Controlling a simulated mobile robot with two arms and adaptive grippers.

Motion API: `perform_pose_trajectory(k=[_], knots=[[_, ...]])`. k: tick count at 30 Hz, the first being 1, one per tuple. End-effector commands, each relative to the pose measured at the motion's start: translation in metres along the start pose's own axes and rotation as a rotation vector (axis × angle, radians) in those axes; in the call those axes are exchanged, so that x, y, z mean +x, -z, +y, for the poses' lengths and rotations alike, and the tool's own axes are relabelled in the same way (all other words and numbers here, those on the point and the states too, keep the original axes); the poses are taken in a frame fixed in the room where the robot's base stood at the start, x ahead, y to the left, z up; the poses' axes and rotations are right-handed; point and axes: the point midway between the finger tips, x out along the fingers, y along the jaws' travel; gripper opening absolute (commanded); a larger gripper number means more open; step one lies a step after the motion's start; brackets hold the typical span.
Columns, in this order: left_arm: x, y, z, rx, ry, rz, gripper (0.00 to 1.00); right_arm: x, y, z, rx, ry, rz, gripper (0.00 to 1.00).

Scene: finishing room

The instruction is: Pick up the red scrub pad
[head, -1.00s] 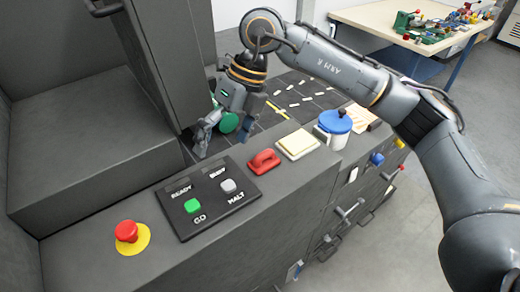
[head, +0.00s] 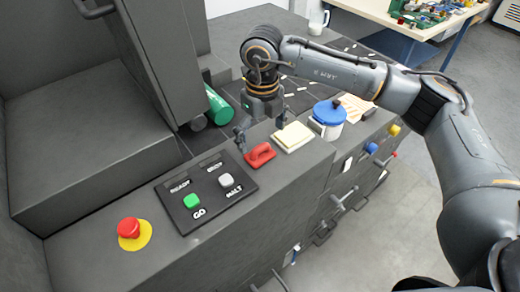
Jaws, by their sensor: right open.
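The red scrub pad (head: 260,156), a red block with a raised grip on top, lies on the grey ledge between the button panel and a cream pad. My right gripper (head: 261,134) points down just above and behind it, with its fingers apart and nothing between them. One fingertip is near the pad's left end. Whether the fingers touch the pad, I cannot tell. My left gripper is not in view.
The cream pad (head: 292,137) and a blue-lidded white pot (head: 328,118) stand close on the right. The button panel (head: 205,193) and a red stop button (head: 129,228) are on the left. A green cylinder (head: 217,105) lies behind, beside a dark upright housing (head: 150,60).

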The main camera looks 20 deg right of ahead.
Motion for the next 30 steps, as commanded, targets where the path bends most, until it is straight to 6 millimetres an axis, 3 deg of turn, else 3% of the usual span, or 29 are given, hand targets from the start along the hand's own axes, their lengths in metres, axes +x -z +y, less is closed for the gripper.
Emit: perform_pose_trajectory(k=[4, 9, 17, 27, 30], knots=[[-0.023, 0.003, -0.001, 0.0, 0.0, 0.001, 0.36, 0.018, 0.004, 0.004, -0.001, -0.002, 0.006, 0.97], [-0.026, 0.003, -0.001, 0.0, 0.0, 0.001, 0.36, 0.039, 0.002, 0.004, 0.0, -0.001, 0.002, 0.97], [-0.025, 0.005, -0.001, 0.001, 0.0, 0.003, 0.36, 0.042, 0.002, 0.003, -0.001, -0.001, 0.0, 0.95], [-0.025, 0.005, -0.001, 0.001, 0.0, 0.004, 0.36, 0.042, 0.002, 0.003, -0.001, -0.001, 0.001, 0.26], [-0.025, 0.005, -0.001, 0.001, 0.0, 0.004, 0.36, 0.042, 0.002, 0.003, -0.001, -0.001, 0.001, 0.26]])
